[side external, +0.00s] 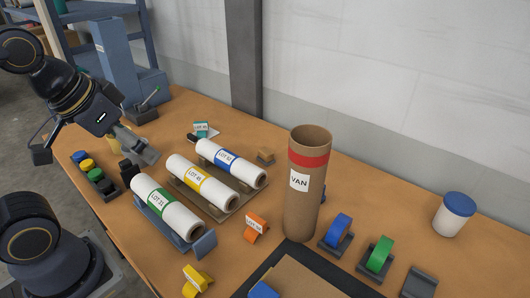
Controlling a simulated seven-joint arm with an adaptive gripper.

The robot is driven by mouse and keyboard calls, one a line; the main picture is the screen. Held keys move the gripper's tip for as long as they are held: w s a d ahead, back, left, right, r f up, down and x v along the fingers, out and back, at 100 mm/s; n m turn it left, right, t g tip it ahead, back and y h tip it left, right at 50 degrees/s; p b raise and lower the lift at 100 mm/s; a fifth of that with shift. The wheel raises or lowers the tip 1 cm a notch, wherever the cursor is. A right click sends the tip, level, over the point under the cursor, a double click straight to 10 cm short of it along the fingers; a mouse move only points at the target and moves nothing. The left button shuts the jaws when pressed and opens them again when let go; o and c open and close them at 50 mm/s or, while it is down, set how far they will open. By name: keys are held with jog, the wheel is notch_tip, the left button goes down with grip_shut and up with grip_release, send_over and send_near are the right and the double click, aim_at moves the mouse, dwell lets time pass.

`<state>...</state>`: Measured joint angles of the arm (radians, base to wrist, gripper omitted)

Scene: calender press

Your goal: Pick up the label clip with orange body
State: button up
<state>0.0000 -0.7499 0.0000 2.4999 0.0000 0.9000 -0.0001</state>
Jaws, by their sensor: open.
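The label clip with orange body (256,226) lies on the wooden bench, between the front end of the rolls and the tall cardboard tube. It carries a white label with small print. My gripper (94,157) is at the left, above the bench's left edge, with its fingers spread wide and nothing seen between them. It is well apart from the orange clip, with the white rolls between them in the picture.
Three labelled white rolls (204,186) lie on cradles mid-bench. A tall cardboard tube (304,205) stands right of the orange clip. A yellow clip (198,280) lies in front, a teal clip (201,129) behind. Tape rolls (379,254) and a blue-lidded jar (452,218) are at right.

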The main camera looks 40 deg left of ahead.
jog(key=r+n, duration=0.1)
jog(key=r, duration=0.1)
jog(key=m+g, duration=0.1)
jog(key=g, duration=0.5)
send_over(256, 218)
notch_tip(256, 218, down, 20)
jog(key=shift+s+a+f, duration=0.1)
jog(key=shift+s, duration=0.05)
notch_tip(256, 218, down, 6)
jog(key=shift+r, duration=0.15)
